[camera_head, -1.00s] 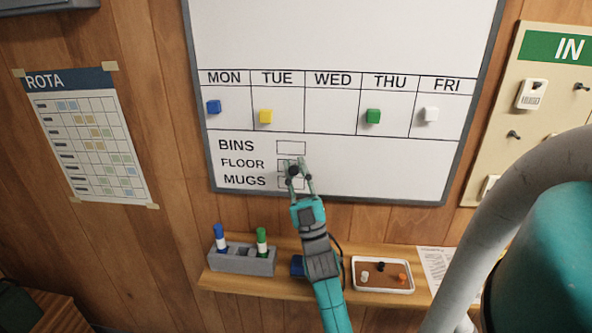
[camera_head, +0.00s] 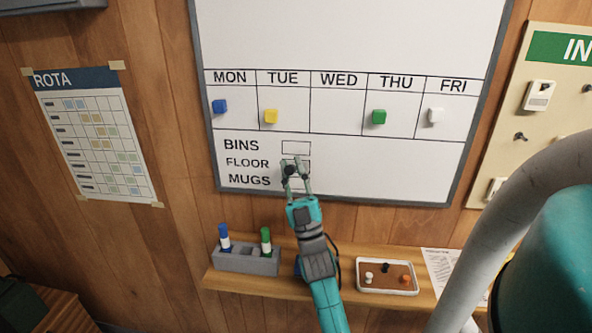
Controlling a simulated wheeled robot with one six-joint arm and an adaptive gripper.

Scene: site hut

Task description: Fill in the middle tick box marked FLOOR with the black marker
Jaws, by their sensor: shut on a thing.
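The whiteboard (camera_head: 400,172) has three tick boxes at its lower left. The top box, BINS (camera_head: 296,148), is empty and outlined. The middle box, beside the word FLOOR (camera_head: 247,162), is mostly covered by my gripper's fingers, so I cannot tell how much is filled. The MUGS box, beside its label (camera_head: 249,180), is also mostly hidden. My gripper (camera_head: 296,171) is shut on the black marker (camera_head: 290,171), which shows as a dark end between the fingers. It is in front of the FLOOR box; whether the tip touches the board cannot be told.
Below the board is a wooden shelf (camera_head: 340,300). A grey holder (camera_head: 247,262) on it carries a blue marker (camera_head: 224,238) and a green marker (camera_head: 266,241). A white-rimmed tray (camera_head: 387,291) with small pegs stands to the right. Coloured magnets sit on the board's weekday row.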

